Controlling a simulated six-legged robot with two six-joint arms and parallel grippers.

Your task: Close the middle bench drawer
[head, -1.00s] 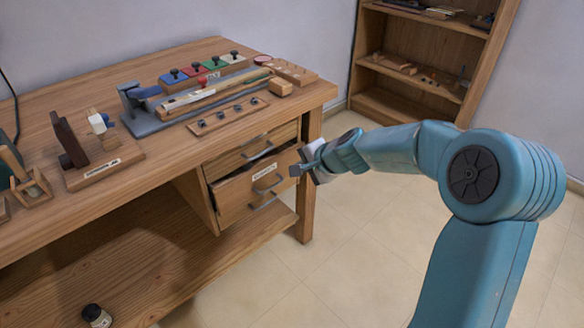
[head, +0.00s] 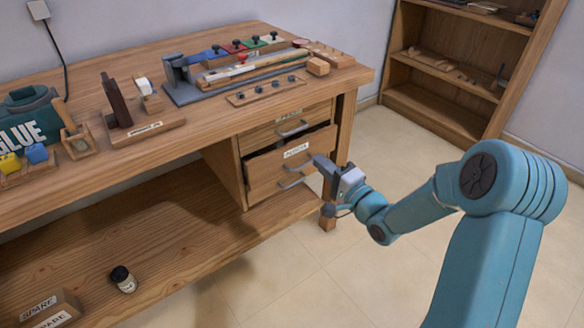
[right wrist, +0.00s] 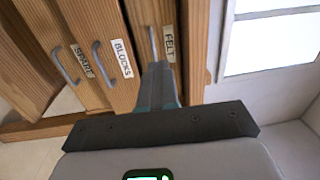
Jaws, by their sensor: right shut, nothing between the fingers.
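The middle drawer (head: 262,172), with a white label, stands partly open under the bench top; a dark gap shows above its front. In the right wrist view its label reads BLOCKS (right wrist: 122,58), and its handle (right wrist: 101,62) is beside that label. My right gripper (head: 316,163) is shut and empty, its fingers pointing left at the right part of the drawer front. In the right wrist view the closed fingers (right wrist: 158,78) lie over the area between the BLOCKS and FELT labels. I cannot tell whether they touch the wood. My left gripper is out of view.
The FELT drawer (head: 262,137) is above and the SPARE drawer (right wrist: 62,82) is the lowest. The bench leg (head: 343,130) stands close behind my gripper. A small jar (head: 123,279) sits on the low shelf. The floor (head: 290,275) in front is clear.

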